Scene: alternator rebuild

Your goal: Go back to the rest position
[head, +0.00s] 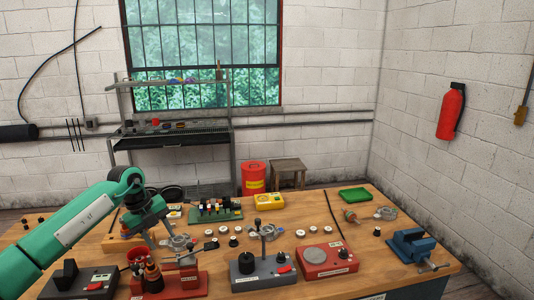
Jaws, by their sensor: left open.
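My left arm comes in from the left over the workbench (345,280). My left gripper (155,238) is open and points down above the left part of the bench. It is above and behind a red tool holder (180,284), beside a silver alternator housing (178,242). I cannot tell if it touches anything. Nothing shows between its fingers. My right gripper is not in view.
A grey press-like fixture (262,266) and a red tester (327,260) stand at the front. A blue vise (411,246) is at the right. A green rack (216,211), a yellow meter (268,201) and a green tray (355,194) are at the back. Small round parts lie mid-bench.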

